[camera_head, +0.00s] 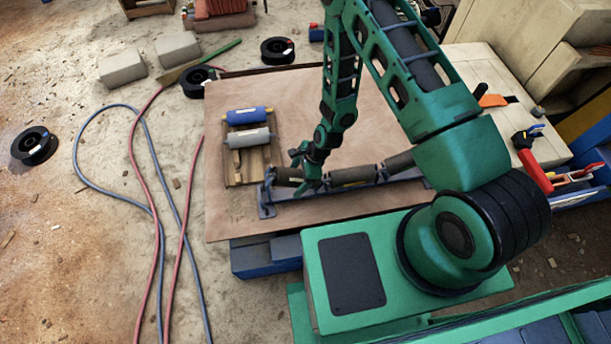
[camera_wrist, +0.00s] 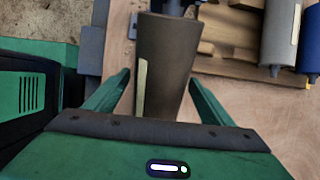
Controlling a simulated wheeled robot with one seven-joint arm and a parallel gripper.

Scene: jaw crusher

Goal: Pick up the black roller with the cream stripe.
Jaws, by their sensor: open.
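The black roller with the cream stripe (camera_wrist: 165,65) lies between my gripper's two green fingers (camera_wrist: 159,77) in the wrist view. The cream stripe runs along its left side, and its near end is hidden behind my gripper's body. The fingers are apart, with a gap visible on each side of the roller. In the head view the roller (camera_head: 287,174) is a dark cylinder at the left end of a blue-grey frame, partly hidden by my gripper (camera_head: 307,178), which is low over it.
A grey roller (camera_head: 249,139) and a blue roller (camera_head: 248,116) lie on a wooden rack (camera_head: 236,178). Another dark roller (camera_head: 352,175) sits mid-frame on the blue-grey frame (camera_head: 350,196). The brown board (camera_head: 225,220) is bare at its left front. Hoses lie on the floor.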

